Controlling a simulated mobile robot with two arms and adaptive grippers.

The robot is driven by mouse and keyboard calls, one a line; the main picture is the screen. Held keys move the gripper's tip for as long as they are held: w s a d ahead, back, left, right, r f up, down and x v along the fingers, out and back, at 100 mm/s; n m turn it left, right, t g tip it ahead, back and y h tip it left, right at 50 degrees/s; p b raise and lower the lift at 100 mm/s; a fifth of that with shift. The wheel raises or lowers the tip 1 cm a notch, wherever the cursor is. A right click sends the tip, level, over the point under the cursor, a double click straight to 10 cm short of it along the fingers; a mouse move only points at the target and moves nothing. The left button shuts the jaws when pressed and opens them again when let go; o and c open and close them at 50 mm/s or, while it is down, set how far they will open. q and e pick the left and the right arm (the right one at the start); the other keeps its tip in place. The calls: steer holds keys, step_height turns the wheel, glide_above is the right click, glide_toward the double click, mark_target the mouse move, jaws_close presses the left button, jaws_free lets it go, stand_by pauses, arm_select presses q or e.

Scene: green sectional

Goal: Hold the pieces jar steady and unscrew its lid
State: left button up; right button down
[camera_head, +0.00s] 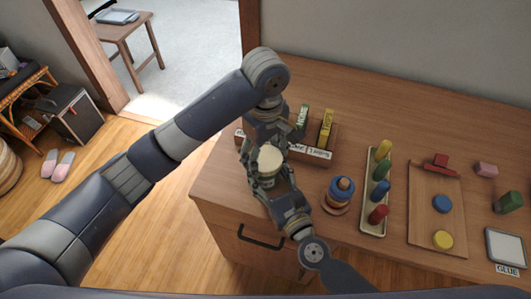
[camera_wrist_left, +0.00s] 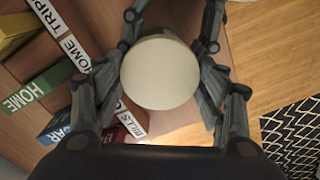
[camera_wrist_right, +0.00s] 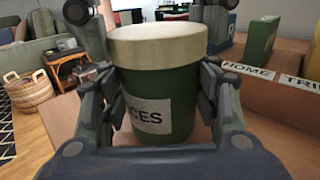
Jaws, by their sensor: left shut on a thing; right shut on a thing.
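The pieces jar is a green jar (camera_wrist_right: 160,95) with a white label ending in "CES", upright in the right wrist view. Its round cream lid (camera_head: 270,159) is on top and fills the middle of the left wrist view (camera_wrist_left: 160,72). My right gripper (camera_head: 268,182) is shut on the jar's body, one finger on each side; its fingers also show in the right wrist view (camera_wrist_right: 160,100). My left gripper (camera_wrist_left: 160,90) comes from the far side and is shut on the lid. In the head view the grippers hide most of the jar's body.
A wooden holder (camera_head: 310,152) with labelled blocks stands close right of the jar. A ring stacker (camera_head: 338,195), a tray of coloured pegs (camera_head: 371,215) and a wooden board (camera_head: 424,228) lie farther right. The tabletop's left edge is close to the jar, with floor beyond.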

mark_target(266, 157)
arm_select(q)
steer(key=shift+n, duration=0.7)
steer(key=shift+w+f, duration=0.1)
steer(key=shift+r, duration=0.25)
steer(key=shift+r, duration=0.95)
steer(key=shift+r, duration=2)
arm_select(e)
steer(key=shift+c, duration=2.4)
jaws_free()
steer(key=shift+s, duration=0.1)
